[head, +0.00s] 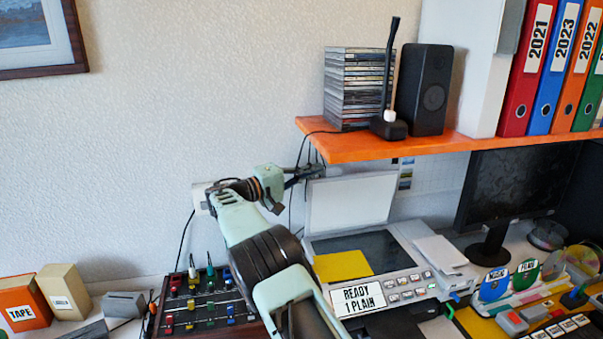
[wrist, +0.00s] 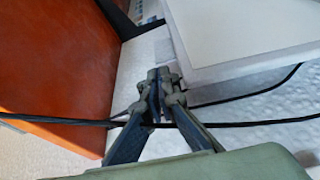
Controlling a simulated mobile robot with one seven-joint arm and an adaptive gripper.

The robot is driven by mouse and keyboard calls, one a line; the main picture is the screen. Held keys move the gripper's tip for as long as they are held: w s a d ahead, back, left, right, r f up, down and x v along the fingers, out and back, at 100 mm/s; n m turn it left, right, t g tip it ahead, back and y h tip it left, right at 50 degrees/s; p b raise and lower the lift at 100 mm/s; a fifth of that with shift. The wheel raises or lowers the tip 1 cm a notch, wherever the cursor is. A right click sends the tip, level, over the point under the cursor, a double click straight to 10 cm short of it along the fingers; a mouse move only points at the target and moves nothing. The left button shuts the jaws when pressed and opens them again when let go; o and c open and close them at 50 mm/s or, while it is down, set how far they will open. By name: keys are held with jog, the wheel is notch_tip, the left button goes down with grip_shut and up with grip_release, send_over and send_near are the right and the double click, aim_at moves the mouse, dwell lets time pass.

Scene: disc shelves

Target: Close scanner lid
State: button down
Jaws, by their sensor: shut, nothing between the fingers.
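The scanner (head: 410,258) stands on the desk with its lid (head: 351,204) raised upright at the back. A yellow sheet (head: 342,264) lies on the dark glass. My gripper (head: 318,169) is shut and empty, near the top left corner of the lid and below the orange shelf. In the wrist view my gripper (wrist: 157,80) points toward the gap between the orange shelf and the white lid (wrist: 245,35). Its fingertips are close to the lid's edge; I cannot tell whether they touch it.
The orange shelf (head: 430,148) hangs just above my gripper, holding discs and a speaker (head: 424,90). Black cables (wrist: 60,121) run by the gripper. A mixer (head: 205,305) stands left of the scanner, a monitor (head: 515,190) to its right.

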jog(key=shift+w+d, duration=0.35)
jog(key=shift+d, duration=0.15)
jog(key=shift+f, duration=0.1)
